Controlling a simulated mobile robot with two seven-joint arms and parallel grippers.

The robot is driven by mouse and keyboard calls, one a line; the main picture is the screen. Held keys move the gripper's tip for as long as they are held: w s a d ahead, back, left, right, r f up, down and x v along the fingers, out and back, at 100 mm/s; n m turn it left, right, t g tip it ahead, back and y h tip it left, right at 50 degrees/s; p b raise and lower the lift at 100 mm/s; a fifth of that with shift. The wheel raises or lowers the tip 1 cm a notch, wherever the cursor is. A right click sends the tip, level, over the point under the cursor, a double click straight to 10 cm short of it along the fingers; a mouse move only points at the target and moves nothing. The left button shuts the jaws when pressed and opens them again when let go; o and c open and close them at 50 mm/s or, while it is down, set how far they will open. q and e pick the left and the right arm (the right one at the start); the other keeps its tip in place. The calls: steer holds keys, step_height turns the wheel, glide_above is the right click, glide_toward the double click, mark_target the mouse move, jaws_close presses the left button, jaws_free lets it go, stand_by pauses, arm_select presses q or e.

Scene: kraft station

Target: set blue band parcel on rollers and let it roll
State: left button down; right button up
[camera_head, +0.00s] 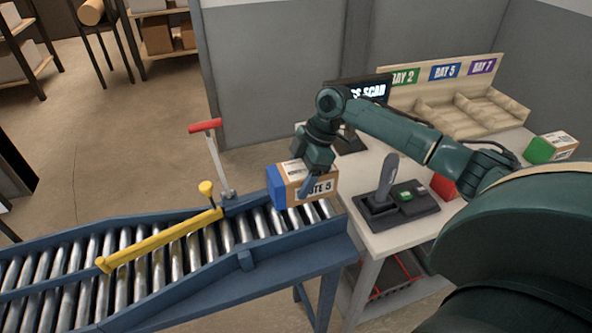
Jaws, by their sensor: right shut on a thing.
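The blue band parcel (291,191) is a brown box with a blue left end, a white label on top and "ROUTE 5" lettering on its front. My right gripper (316,178) is shut on it from above. The parcel is at the right end of the roller conveyor (238,258), over the rollers; I cannot tell whether its underside touches them. A yellow bar (160,241) with a knob lies across the rollers to the left of the parcel. My left gripper is not in view.
A lever with a red handle (205,126) stands at the conveyor's far side. On the white table (410,238) are a scanner stand (388,185), a button box, a red item (443,186) and a green-ended parcel (550,148). A sorting rack (455,95) stands behind.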

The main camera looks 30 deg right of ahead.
steer(key=shift+f, duration=0.65)
step_height(320, 180, down, 2)
steer(key=shift+d+f+b, duration=0.1)
steer(key=shift+b, duration=0.7)
steer(key=shift+f+b, duration=0.8)
steer(key=shift+b, duration=0.05)
steer(key=shift+d+f+b, duration=0.1)
steer(key=shift+f+b, duration=0.4)
steer(key=shift+b, duration=0.05)
steer(key=o, duration=1.2)
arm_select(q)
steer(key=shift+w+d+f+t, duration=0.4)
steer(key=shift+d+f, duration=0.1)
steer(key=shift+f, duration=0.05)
arm_select(e)
steer(key=shift+o, duration=0.5)
